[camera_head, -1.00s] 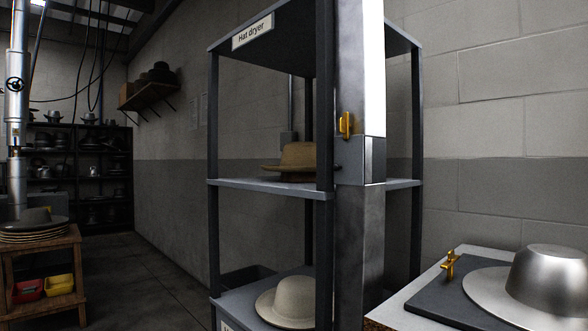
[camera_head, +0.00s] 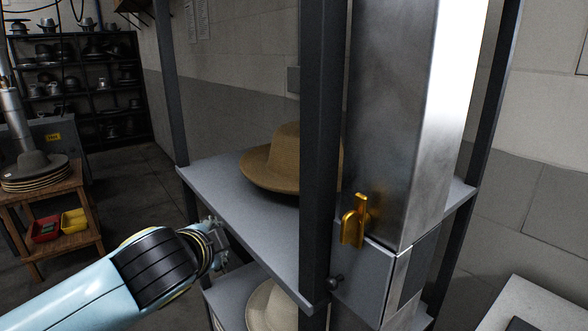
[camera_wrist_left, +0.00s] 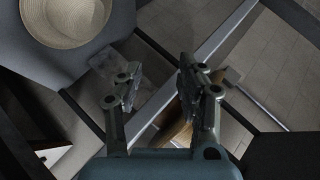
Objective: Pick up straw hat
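A pale cream straw hat (camera_head: 268,306) lies on the lower shelf of the hat dryer, partly hidden by the upper shelf and the front post. Its woven crown and brim show at the upper left of the left wrist view (camera_wrist_left: 66,22). My left gripper (camera_head: 222,240) is beside the dryer's left side, near the level between the two shelves. In the left wrist view its fingers (camera_wrist_left: 158,82) are apart with nothing between them, and the hat is clear of them. My right gripper is not in view.
A brown hat (camera_head: 275,160) sits on the upper shelf (camera_head: 225,190), partly behind the dark front post (camera_head: 318,120). A metal column with a gold handle (camera_head: 354,222) stands to the right. A wooden stand (camera_head: 75,190) with hats is at the left. Floor between is clear.

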